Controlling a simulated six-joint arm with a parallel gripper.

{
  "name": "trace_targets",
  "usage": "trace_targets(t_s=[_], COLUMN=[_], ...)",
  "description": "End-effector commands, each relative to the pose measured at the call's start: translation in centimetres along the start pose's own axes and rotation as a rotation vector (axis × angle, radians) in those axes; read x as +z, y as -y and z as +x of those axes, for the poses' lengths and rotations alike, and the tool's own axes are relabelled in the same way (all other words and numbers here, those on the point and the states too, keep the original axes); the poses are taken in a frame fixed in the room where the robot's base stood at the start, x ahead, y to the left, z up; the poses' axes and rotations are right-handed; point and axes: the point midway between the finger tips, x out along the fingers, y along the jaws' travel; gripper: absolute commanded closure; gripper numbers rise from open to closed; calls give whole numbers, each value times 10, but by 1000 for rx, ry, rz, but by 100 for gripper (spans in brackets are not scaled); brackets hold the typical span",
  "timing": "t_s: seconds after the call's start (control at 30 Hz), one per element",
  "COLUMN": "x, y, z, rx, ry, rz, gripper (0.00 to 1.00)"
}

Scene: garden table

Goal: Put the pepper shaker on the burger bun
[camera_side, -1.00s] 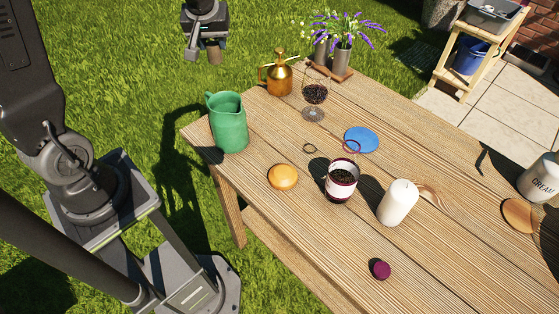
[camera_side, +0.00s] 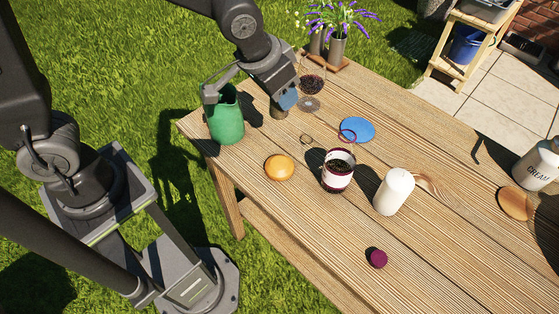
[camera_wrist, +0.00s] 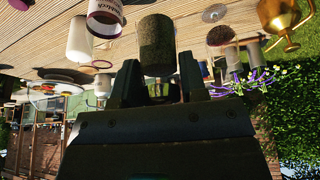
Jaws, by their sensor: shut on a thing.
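The burger bun (camera_side: 279,168) is a round golden disc lying on the wooden table near its left edge in the side view. I cannot make it out in the wrist view. My gripper (camera_side: 283,100) is over the far left part of the table, beyond the bun and right of the green jug. It is shut on a dark brownish cylinder, which I take for the pepper shaker (camera_side: 278,111). In the wrist view the shaker (camera_wrist: 157,45) sticks out between both fingers (camera_wrist: 158,85). The gripper partly hides it in the side view.
A labelled cup (camera_side: 337,172), a white candle (camera_side: 393,192) and a blue disc (camera_side: 358,129) are right of the bun.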

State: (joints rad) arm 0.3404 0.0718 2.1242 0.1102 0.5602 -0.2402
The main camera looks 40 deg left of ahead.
Motion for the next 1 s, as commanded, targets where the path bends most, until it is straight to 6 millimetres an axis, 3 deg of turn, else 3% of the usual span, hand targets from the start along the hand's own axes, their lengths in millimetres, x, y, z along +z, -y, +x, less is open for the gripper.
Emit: trace_targets(t_s=[0.03, 0.6, 1.0], x=[2, 36, 53], y=[-9, -4, -4], z=[-1, 81, 125], rx=[12, 5, 5], ry=[-2, 5, 1], rz=[27, 18, 17], gripper=[86, 86, 86])
